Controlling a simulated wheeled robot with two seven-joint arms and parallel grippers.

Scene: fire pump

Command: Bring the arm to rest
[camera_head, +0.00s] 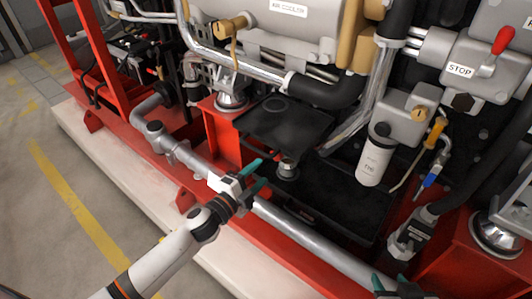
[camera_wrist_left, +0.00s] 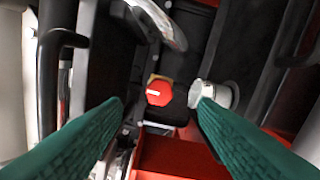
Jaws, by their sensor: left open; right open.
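My left arm reaches in from the bottom left of the head view. Its gripper (camera_head: 260,174) is open, with two teal fingers spread over the front pipe of the fire pump frame. In the left wrist view the gripper (camera_wrist_left: 160,102) shows both fingers apart with nothing between them. A red hexagonal cap (camera_wrist_left: 159,93) lies beyond the fingers, and a pale metal cylinder (camera_wrist_left: 217,95) is beyond the right finger.
A grey pipe (camera_head: 320,250) runs along the red frame (camera_head: 222,143). A black tray (camera_head: 283,128), a white filter (camera_head: 374,160) and a red-handled stop lever (camera_head: 503,40) are behind it. Open floor with yellow lines (camera_head: 75,205) lies at the left.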

